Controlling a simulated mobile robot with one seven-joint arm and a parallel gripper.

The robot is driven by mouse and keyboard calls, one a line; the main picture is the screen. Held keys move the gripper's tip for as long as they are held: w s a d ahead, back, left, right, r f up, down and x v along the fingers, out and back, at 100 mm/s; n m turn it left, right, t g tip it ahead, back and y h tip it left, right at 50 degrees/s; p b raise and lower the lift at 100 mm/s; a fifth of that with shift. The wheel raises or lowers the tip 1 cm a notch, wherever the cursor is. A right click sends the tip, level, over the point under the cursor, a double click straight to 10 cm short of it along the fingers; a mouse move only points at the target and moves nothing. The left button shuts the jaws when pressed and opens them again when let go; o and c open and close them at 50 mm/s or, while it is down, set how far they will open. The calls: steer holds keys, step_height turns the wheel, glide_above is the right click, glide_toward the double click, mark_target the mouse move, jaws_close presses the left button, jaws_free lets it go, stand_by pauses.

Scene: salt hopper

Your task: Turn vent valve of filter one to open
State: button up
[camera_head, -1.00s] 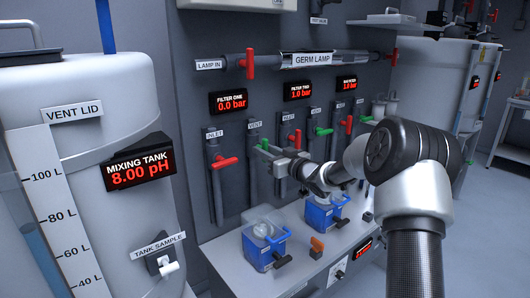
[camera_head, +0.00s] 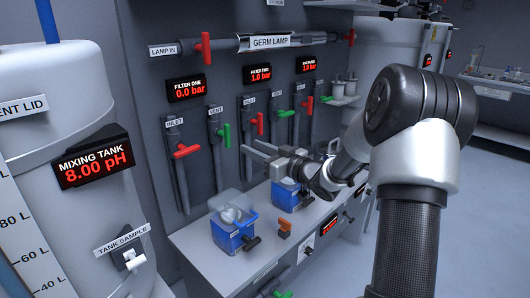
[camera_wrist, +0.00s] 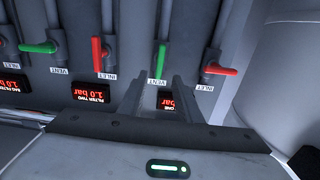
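The filter one vent valve has a green handle (camera_head: 226,136) standing upright in line with its pipe, under the VENT label. It also shows upright in the wrist view (camera_wrist: 161,56), which is upside down, beyond and between my fingertips. My gripper (camera_head: 247,148) is open and empty, to the right of this handle and a little lower in the head view. Its two fingers in the wrist view (camera_wrist: 160,82) stand apart with a visible gap to the handle. The filter one display (camera_head: 187,87) reads 0.0 bar.
The red filter one inlet handle (camera_head: 186,151) sticks out sideways on the left. The red filter two inlet handle (camera_head: 260,123) is upright, and the green filter two vent handle (camera_head: 284,114) is sideways. Blue pumps stand on the bench (camera_head: 205,257) below.

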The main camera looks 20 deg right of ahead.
steer(key=v, duration=0.4)
steer(key=shift+s+d, duration=0.1)
